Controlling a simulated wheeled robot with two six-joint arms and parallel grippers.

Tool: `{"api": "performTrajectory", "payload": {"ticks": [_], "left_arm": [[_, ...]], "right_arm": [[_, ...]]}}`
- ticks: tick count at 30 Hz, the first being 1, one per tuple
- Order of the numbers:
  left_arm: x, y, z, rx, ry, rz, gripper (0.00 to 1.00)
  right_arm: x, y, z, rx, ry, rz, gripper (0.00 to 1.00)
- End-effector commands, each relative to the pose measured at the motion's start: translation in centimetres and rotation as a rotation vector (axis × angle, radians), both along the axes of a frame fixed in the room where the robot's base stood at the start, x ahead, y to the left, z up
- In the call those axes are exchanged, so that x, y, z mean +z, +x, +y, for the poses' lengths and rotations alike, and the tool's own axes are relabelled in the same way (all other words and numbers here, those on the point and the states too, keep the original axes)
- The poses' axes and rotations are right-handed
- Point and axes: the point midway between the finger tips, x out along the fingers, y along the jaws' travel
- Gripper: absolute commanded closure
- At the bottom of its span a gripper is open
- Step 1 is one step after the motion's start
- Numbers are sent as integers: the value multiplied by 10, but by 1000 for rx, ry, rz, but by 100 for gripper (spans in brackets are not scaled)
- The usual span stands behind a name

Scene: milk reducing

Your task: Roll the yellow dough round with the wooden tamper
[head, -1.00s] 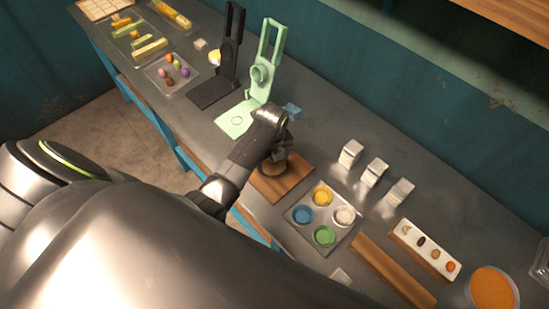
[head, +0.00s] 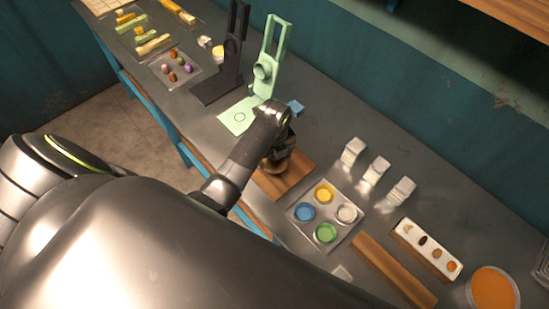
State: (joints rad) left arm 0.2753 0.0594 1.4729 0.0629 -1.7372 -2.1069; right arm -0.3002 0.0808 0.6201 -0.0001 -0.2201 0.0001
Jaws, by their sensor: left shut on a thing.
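My left gripper (head: 283,146) is over a wooden board (head: 296,175) near the front edge of the counter. It is shut on a round wooden tamper (head: 277,166), which shows partly below the gripper at the board's upper left. I cannot tell whether the tamper touches the board. No yellow dough round shows on the board; the gripper and tamper hide that part. A tray (head: 303,233) beside the board holds round wells, one with yellow content (head: 324,193). My right gripper is not in view.
A mint-green press (head: 268,75) and a black press (head: 233,60) stand behind the gripper. White blocks (head: 376,170) stand to the right. A second wooden board (head: 392,270), a white holder (head: 427,248) and an orange disc (head: 492,288) lie at the lower right.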

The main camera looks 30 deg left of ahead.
Motion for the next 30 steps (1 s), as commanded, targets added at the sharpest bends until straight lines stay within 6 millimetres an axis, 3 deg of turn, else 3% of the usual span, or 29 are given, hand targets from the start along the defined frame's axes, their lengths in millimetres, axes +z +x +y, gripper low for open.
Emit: {"api": "performTrajectory", "payload": {"ticks": [21, 30], "left_arm": [[58, 0, 0, -1, 0, -2, 45], [66, 0, 0, 0, 0, 0, 45]], "right_arm": [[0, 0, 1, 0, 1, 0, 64], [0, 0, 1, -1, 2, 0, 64]]}}
